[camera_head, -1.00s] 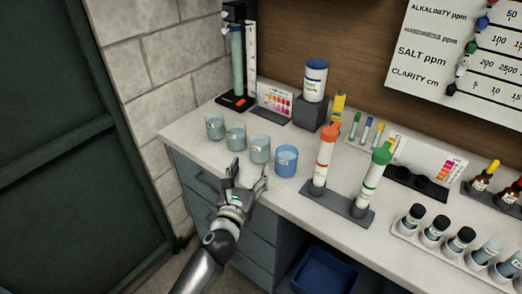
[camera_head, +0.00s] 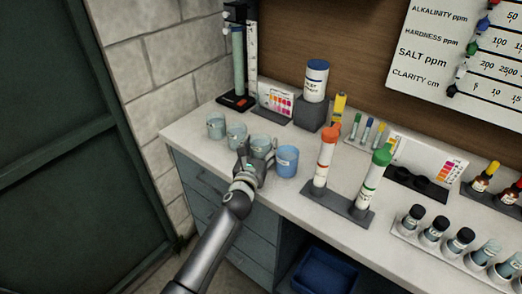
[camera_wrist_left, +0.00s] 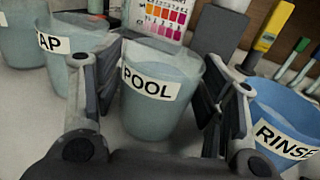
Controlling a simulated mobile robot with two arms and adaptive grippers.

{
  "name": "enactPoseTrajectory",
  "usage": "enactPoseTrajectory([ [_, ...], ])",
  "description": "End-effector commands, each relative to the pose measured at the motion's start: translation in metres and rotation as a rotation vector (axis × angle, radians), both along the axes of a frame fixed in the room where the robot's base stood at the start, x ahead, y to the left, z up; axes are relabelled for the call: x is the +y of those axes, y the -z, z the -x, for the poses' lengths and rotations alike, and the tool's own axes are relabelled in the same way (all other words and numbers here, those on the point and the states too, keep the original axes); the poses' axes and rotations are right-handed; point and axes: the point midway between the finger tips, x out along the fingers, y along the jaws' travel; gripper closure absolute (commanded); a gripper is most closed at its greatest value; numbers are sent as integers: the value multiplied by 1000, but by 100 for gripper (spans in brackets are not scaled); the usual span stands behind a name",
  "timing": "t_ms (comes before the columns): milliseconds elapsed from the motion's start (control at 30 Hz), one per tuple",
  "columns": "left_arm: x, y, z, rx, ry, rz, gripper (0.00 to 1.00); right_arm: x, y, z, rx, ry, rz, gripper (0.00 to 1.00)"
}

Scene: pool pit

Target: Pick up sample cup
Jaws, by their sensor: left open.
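Several clear, bluish sample cups stand upright in a row on the white counter (camera_head: 190,147). The cup labelled POOL (camera_head: 262,143) is third from the left. In the left wrist view, the POOL cup (camera_wrist_left: 158,100) stands between the two fingers, its label facing the wrist. My left gripper (camera_head: 257,154) is open at counter level, one finger on each side of this cup. Whether the fingers touch it I cannot tell. A cup with a label ending in AP (camera_wrist_left: 75,45) is left of the left finger. My right gripper is not in view.
The blue RINSE cup (camera_head: 286,161) stands close to the right finger. Two more cups (camera_head: 236,136) (camera_head: 216,125) stand to the left. A rack with orange- and green-capped tubes (camera_head: 337,202) is further right. A grey block with a white jar (camera_head: 315,83) stands behind.

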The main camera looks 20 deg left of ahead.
Motion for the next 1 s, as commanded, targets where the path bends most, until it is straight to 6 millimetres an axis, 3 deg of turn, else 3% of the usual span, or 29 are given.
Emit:
enactPoseTrajectory([
  [200,0,0,-1,0,0,0,35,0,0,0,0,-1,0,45],
  [533,0,-1,-1,-1,0,0,74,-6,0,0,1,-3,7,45],
  [833,0,-4,-1,-2,1,0,74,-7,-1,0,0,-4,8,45],
  [1000,0,-21,-1,-5,2,-3,74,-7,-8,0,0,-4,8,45],
])
